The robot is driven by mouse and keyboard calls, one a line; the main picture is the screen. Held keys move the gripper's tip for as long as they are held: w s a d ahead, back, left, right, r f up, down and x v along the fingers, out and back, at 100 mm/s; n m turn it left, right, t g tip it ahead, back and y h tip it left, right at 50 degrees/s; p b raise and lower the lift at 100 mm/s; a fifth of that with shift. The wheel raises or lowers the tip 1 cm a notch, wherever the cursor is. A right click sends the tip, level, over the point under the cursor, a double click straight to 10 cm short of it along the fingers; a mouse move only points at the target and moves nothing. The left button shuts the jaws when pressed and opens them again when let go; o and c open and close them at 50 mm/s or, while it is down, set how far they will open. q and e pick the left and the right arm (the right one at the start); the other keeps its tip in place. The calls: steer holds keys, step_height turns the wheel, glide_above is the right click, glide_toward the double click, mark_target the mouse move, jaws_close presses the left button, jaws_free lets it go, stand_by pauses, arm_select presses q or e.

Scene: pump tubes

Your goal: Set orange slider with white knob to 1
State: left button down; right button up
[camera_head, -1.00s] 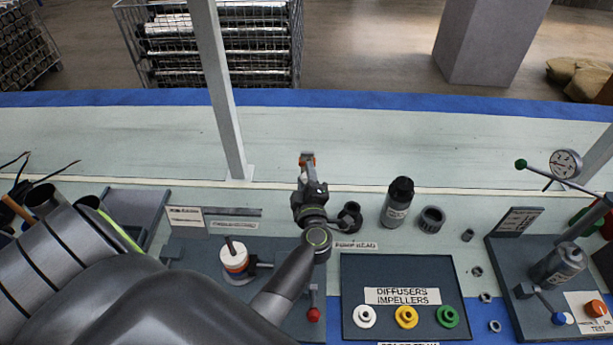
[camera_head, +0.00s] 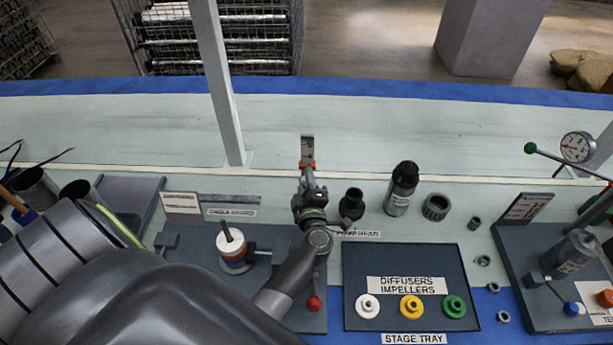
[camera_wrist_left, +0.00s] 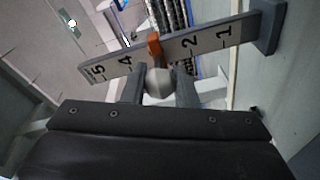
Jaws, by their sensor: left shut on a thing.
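The orange slider (camera_wrist_left: 154,44) sits on a pale scale board (camera_wrist_left: 103,69) marked with black numbers, in the left wrist view. It covers the place between the 4 and the 2. Its round white knob (camera_wrist_left: 158,84) faces my left gripper (camera_wrist_left: 158,90), whose two fingers are shut on it. In the head view, the board (camera_head: 307,145) stands up beyond the orange slider (camera_head: 307,164), and my left gripper (camera_head: 308,176) is just below it. The knob is hard to make out there. My right gripper is not in view.
A grey stage tray (camera_head: 439,260) with white, yellow and green rings lies right of my left arm. A post (camera_head: 220,85) rises left of the scale. The bench behind the scale is clear.

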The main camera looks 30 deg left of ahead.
arm_select(q)
steer(key=shift+f, duration=0.5)
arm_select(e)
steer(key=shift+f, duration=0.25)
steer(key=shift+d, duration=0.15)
arm_select(q)
steer(key=c, duration=1.1)
jaws_free()
steer(key=shift+c, duration=0.2)
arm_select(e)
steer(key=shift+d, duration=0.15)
arm_select(q)
step_height(320, 180, up, 10)
steer(key=p, duration=0.4)
steer(key=shift+f, duration=0.1)
steer(key=shift+r, duration=0.2)
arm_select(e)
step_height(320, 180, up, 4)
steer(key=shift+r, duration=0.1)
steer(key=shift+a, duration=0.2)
